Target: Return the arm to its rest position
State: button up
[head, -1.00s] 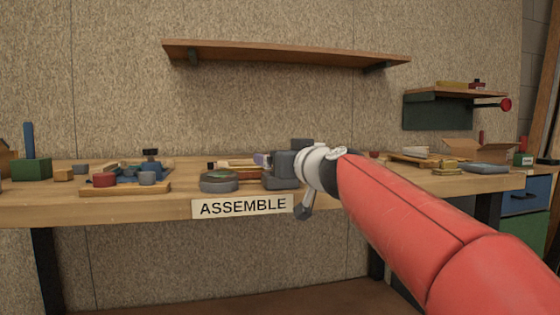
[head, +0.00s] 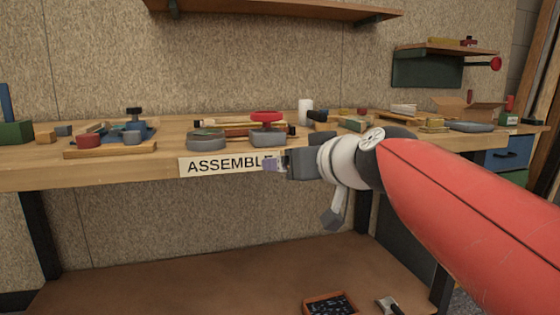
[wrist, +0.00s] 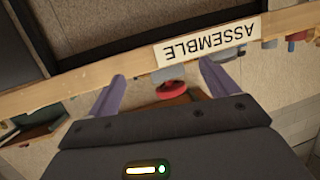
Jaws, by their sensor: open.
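My red and white arm (head: 465,195) reaches in from the right in the head view. My gripper (head: 270,163) is in front of the bench's front edge, beside the right end of the ASSEMBLE label (head: 218,165) and covering its last letter. In the wrist view my gripper (wrist: 162,84) shows two purple fingers spread apart with nothing held between them. The label (wrist: 207,42) appears upside down there, beyond the fingertips. A red-topped grey piece (head: 267,130) stands on the bench behind the gripper; its red top (wrist: 171,88) shows between the fingers in the wrist view.
The wooden workbench (head: 90,176) holds a round grey piece (head: 206,140), a board with blue and red parts (head: 110,150) and a white cylinder (head: 306,110). A shelf (head: 280,10) hangs above. Space before the bench is clear.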

jog(key=s+d+f+m+g+h+p, duration=0.2)
jog(key=s+d+f, duration=0.4)
jog(key=s+f, duration=0.4)
jog(key=s+d+f+m+g+h+p, duration=0.2)
jog(key=s+d+f+g+h+p, duration=0.2)
jog(key=s+f, duration=0.7)
jog(key=shift+s+d+f+m+g+h, duration=0.15)
jog(key=shift+s+d+m+g+h, duration=0.25)
jog(key=shift+s+d+g, duration=0.5)
jog(key=shift+w+d, duration=0.1)
jog(key=shift+w, duration=0.05)
